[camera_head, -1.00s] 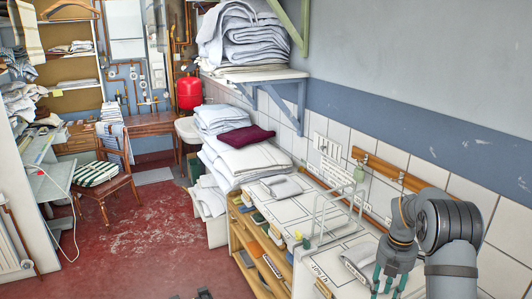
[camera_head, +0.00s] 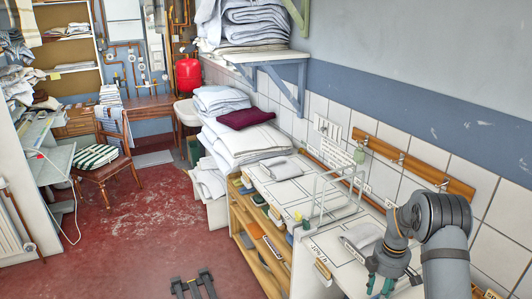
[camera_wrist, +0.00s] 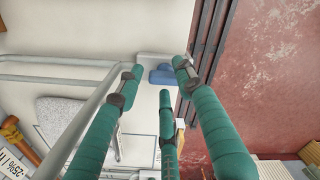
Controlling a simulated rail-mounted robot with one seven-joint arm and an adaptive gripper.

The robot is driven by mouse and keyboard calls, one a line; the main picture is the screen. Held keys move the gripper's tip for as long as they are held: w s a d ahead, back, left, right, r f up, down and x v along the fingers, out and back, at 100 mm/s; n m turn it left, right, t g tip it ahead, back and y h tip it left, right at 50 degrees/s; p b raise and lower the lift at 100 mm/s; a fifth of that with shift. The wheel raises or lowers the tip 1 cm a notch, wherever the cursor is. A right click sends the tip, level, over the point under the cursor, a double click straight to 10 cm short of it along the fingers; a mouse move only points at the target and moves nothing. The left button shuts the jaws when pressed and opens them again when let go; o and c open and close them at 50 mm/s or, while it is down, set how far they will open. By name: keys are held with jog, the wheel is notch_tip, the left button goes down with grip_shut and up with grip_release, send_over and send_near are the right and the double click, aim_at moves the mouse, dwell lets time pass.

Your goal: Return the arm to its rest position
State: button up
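My gripper (camera_head: 382,284) is low at the right of the head view, above the white worktop (camera_head: 335,262) and pointing down. My arm bends above it at the right edge. In the wrist view my gripper (camera_wrist: 160,78) shows teal fingers spread apart, with nothing held between them. A small blue item (camera_wrist: 165,76) appears beyond the fingertips; I cannot tell its distance.
A wire rack (camera_head: 325,195) stands on the worktop near the tiled wall. A wooden hook rail (camera_head: 415,160) runs above it. Linen stacks (camera_head: 235,140) stand farther back, below a wall shelf (camera_head: 268,56). The red floor (camera_head: 140,220) at left is largely clear.

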jog(key=m, duration=0.6)
jog(key=shift+s+m+p, duration=0.25)
jog(key=shift+m+p, duration=0.05)
jog(key=shift+m, duration=0.1)
